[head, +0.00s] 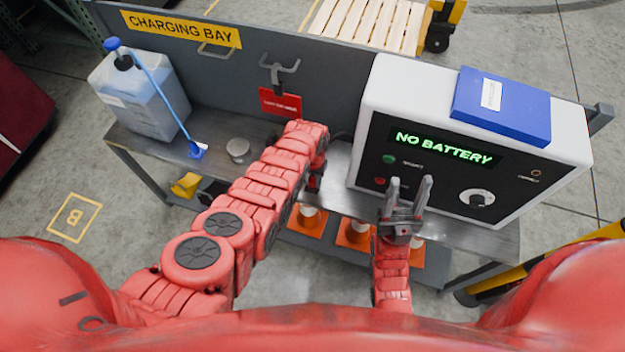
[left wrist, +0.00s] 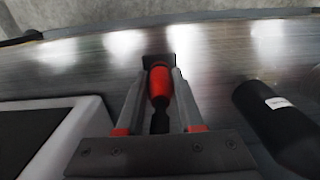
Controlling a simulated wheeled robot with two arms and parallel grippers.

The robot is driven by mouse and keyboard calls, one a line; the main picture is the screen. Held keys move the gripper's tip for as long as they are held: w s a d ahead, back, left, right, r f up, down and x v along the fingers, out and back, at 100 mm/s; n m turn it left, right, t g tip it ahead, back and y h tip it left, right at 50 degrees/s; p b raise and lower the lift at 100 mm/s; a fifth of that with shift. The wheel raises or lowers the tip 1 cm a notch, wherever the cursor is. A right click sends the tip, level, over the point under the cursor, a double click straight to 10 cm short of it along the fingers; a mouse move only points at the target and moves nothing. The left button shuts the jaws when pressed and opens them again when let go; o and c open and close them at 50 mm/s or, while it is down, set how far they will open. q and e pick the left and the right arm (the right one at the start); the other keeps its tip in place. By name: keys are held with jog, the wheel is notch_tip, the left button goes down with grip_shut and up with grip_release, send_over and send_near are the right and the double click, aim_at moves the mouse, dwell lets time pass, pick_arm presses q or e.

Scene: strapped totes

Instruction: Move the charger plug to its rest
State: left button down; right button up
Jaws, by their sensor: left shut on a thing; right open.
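The charger plug (left wrist: 160,85) shows in the left wrist view as a red-orange body with a black tail. My left gripper (left wrist: 159,75) is shut on it, with one finger on each side. A dark block (left wrist: 158,62) lies at the fingertips; I cannot tell whether it is part of the plug or a rest. The charger's display reads "NO BATTERY". My right gripper (head: 408,205) is open and empty in front of the charger.
A grey hook (head: 280,70) and a red card (head: 281,102) are on the back panel. A jug (head: 140,95), a small metal cup (head: 238,149) and a blue brush stand left on the bench. A black cylinder (left wrist: 280,125) is right in the wrist view. Orange cones (head: 354,233) are below.

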pick_arm(q)
jog(key=shift+f+b, duration=0.65)
jog(key=shift+c, duration=2.3)
grip_release()
jog(key=shift+r, duration=0.2)
